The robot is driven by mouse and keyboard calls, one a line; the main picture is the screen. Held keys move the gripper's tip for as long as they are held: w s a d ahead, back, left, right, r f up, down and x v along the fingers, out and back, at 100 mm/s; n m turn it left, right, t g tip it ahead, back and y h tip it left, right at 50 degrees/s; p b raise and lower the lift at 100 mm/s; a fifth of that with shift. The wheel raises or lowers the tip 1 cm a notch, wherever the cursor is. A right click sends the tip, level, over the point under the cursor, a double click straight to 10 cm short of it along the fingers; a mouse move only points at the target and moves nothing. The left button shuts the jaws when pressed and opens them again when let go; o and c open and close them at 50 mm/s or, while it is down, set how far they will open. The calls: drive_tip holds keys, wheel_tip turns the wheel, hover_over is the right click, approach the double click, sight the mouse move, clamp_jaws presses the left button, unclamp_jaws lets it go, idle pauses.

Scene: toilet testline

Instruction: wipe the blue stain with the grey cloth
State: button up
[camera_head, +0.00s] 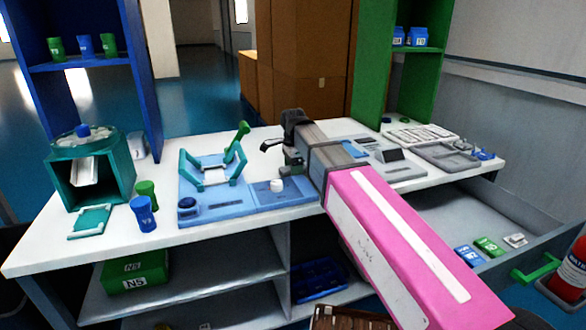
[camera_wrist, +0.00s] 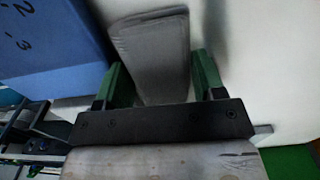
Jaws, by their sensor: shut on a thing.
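The grey cloth (camera_wrist: 155,52) lies between the two green fingers of my gripper (camera_wrist: 160,82) in the wrist view, and the gripper is shut on it. The cloth is a folded, rounded slab just over or on the white table top; I cannot tell whether it touches. In the head view my arm hides the cloth and most of the gripper. No blue stain can be made out in either view.
A blue board (camera_head: 237,205) with a white cup (camera_head: 277,185) stands beside my arm; a blue surface (camera_wrist: 50,45) also shows in the wrist view. Blue (camera_head: 143,216) and green cups and a teal box (camera_head: 90,180) stand left. Grey trays (camera_head: 448,155) lie right, above an open drawer (camera_head: 470,215).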

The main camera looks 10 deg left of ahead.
drive_tip(key=shift+r, duration=2.95)
drive_tip(key=shift+r, duration=0.15)
drive_tip(key=shift+r, duration=1.35)
